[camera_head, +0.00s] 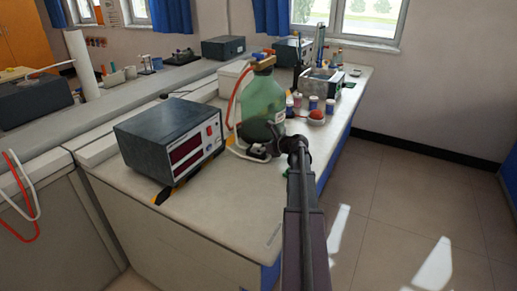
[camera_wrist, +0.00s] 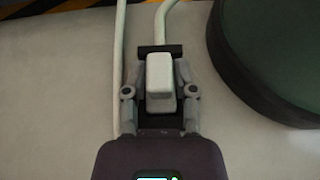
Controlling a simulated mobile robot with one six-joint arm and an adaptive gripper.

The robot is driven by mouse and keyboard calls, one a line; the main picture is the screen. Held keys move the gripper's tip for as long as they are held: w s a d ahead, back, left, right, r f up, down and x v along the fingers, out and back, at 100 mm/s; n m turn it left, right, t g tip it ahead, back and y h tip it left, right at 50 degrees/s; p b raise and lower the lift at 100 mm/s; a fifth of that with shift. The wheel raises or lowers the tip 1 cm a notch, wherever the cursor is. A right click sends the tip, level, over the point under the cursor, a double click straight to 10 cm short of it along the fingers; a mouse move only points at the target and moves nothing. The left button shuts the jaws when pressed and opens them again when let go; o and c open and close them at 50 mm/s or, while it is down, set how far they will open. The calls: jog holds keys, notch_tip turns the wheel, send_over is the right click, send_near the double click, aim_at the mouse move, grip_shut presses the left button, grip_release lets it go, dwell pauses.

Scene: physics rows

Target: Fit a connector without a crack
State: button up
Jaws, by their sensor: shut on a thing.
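A small white block, apparently the connector (camera_wrist: 160,75), sits between the two grey fingers of my gripper (camera_wrist: 160,92) in the wrist view. The fingers are shut on it from both sides. A dark piece lies just beyond it, and a pale tube (camera_wrist: 162,20) runs from there to the top edge. Whether the block is joined to this tube cannot be told. In the head view my gripper (camera_head: 258,152) is low over the bench beside the green bottle (camera_head: 262,105); the connector is too small to make out there.
A second pale tube (camera_wrist: 119,60) runs close along the left finger. A dark round base (camera_wrist: 275,70) stands right of the gripper. In the head view a meter box (camera_head: 170,140) stands left, and jars (camera_head: 313,103) and a red ball (camera_head: 317,114) behind.

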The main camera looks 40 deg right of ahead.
jog(key=shift+f, duration=0.25)
jog(key=o, duration=1)
jog(key=shift+r, duration=0.15)
